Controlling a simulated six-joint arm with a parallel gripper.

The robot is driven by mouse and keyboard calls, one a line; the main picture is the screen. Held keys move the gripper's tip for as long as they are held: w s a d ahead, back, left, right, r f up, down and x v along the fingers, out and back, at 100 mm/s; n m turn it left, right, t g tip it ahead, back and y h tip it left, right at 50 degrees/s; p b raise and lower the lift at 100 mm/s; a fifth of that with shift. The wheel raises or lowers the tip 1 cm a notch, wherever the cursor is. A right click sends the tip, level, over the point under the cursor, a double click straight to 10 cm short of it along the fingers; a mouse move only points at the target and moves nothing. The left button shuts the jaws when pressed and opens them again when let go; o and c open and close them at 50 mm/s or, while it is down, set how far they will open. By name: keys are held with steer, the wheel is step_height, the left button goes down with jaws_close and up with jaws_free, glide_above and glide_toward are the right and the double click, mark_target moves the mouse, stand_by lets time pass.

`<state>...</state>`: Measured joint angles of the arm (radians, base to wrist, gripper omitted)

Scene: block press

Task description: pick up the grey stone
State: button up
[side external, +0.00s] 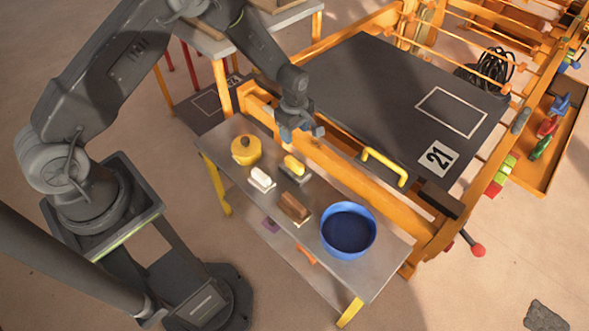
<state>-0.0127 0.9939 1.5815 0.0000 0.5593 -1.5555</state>
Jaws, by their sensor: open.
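My gripper (301,132) is open and empty, pointing down above the back edge of the grey bench (228,150). Just below and in front of it on the bench lies a small piece with a yellow top (294,165) and a dark grey base (297,177). The gripper looks apart from it. A rough dark grey slab (544,317), stone-like, lies on the floor at the bottom right, far from the gripper and cut by the frame edge. I cannot tell for sure which of these grey things is the stone.
The bench also holds a yellow pot (246,150), a white block (261,178), a brown block (294,208) and a blue bowl (348,231). Behind stands an orange wooden frame with a dark board (390,95) and yellow handle (385,165). The bench's near left is clear.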

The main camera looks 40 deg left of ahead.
glide_above(295, 161)
steer(key=f, duration=0.8)
steer(key=shift+s+f, duration=0.15)
steer(key=shift+s, duration=0.05)
steer(key=shift+w+f, duration=0.15)
steer(key=shift+f, duration=3.05)
steer(key=shift+c, duration=0.3)
steer(key=shift+r, duration=0.1)
jaws_close()
